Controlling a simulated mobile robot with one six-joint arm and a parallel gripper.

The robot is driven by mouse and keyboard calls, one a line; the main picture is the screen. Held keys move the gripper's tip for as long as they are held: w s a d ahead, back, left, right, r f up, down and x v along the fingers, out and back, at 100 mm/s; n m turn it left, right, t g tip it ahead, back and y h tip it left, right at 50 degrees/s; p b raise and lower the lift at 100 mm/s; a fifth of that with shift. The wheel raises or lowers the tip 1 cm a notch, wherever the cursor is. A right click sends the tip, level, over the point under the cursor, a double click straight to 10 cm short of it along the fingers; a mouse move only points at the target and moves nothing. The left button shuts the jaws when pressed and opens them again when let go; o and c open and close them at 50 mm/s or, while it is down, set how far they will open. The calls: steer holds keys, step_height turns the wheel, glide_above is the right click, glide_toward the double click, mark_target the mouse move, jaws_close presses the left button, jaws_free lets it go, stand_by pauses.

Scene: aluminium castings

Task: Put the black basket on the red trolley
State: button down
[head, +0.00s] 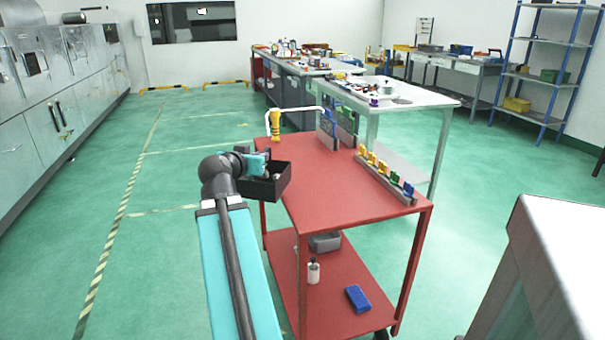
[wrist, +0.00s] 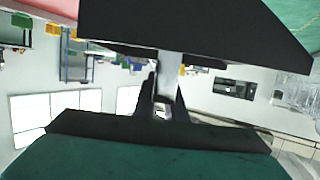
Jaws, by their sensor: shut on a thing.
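The black basket (head: 264,189) is a small open box, held up at the left edge of the red trolley (head: 320,190). In the head view it overlaps the trolley's left edge, and I cannot tell whether it touches the top.
The trolley top holds a yellow tool (head: 275,125) at the back left, grey panels (head: 337,128) at the back, and a rack of coloured clips (head: 385,174) along the right. The middle and front left are clear. A pale table (head: 410,98) stands behind; a white block (head: 560,250) stands front right.

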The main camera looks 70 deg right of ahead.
steer(key=s+d+m+g+b, duration=0.1)
steer(key=s+d+m+g, duration=0.1)
steer(key=s, duration=0.6)
steer(key=shift+s+d+r+g, duration=0.2)
steer(key=shift+s+d+g, duration=0.15)
steer(key=shift+g, duration=0.25)
steer(key=shift+w+d+r+p, duration=0.1)
steer(key=shift+d+r+p, duration=0.15)
steer(key=shift+p, duration=0.65)
steer(key=d+p, duration=0.1)
steer(key=p, duration=0.1)
steer(key=shift+p, duration=0.35)
steer(key=p+x, duration=0.1)
steer(key=p, duration=0.7)
steer(key=shift+w+d+p, duration=0.1)
steer(key=shift+d+p, duration=0.15)
steer(key=shift+p, duration=0.05)
steer(key=w+r+p+x, duration=0.1)
steer(key=r+p+x, duration=0.1)
steer(key=x, duration=1.1)
steer(key=shift+w+d+p, duration=0.25)
steer(key=shift+d+p, duration=0.2)
steer(key=shift+p, duration=0.4)
